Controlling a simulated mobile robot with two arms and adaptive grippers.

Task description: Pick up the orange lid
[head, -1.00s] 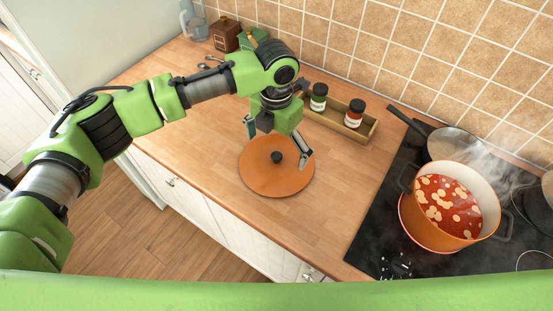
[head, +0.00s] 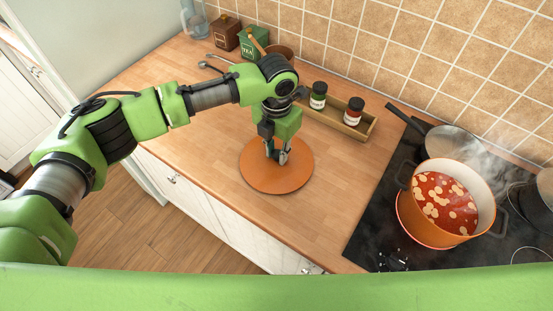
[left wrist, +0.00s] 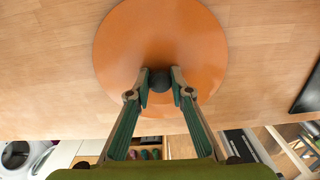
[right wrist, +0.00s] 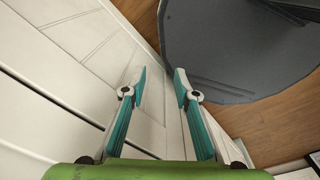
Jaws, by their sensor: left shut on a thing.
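The orange lid (head: 277,175) is a flat round disc with a dark knob at its centre. It lies on the wooden counter, left of the hob. My left gripper (head: 277,157) comes down onto it from above. In the left wrist view the two fingers (left wrist: 159,84) are shut on the dark knob (left wrist: 159,80), with the lid (left wrist: 160,35) spread out beyond. In the head view the fingers hide the knob. My right gripper (right wrist: 160,82) is open and empty in the right wrist view, and is not in the head view.
An orange pot (head: 440,228) of red soup steams on the black hob (head: 375,235), with a pan (head: 455,145) behind it. A wooden tray (head: 336,124) with two jars stands behind the lid. Tins and a mug line the back left. Counter right of the lid is clear.

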